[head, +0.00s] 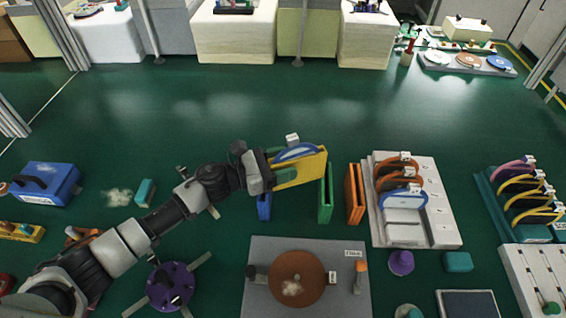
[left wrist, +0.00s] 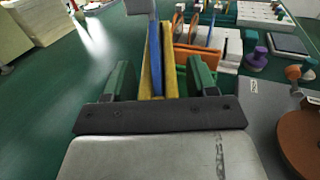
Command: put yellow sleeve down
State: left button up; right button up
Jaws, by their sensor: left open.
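The yellow sleeve (head: 305,172) stands upright near the middle of the head view, with a blue curved piece (head: 296,152) and a white tag at its top. My left gripper (head: 266,172) is at the sleeve's left end. In the left wrist view the yellow sleeve (left wrist: 169,75) and the blue piece (left wrist: 156,60) stand between the two green fingertips of my left gripper (left wrist: 161,78). The jaws are open, with a narrow gap on each side of the sleeve. The gripper hides its near end, and I cannot tell what its lower edge rests on. My right gripper is not in view.
A blue sleeve (head: 264,207), a green sleeve (head: 325,197) and orange sleeves (head: 354,193) stand close by. A grey plate with a brown disc (head: 297,278) lies in front. A white rack (head: 440,215) with curved handles is to the right. Green floor behind is clear.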

pick_arm(q)
jog(key=shift+r+p, duration=0.35)
jog(key=shift+r, duration=0.1)
jog(key=shift+r+p, duration=0.45)
jog(key=shift+p, duration=0.1)
jog(key=shift+s+a+f+b, duration=0.2)
jog(key=shift+a+f+b, duration=0.1)
jog(key=shift+a+b, duration=0.15)
jog(key=shift+s+a+f+b, duration=0.2)
jog(key=shift+a+f+b, duration=0.15)
jog(key=shift+a, duration=0.2)
jog(key=b+v, duration=0.2)
jog(key=v, duration=0.8)
jog(key=shift+r, duration=0.35)
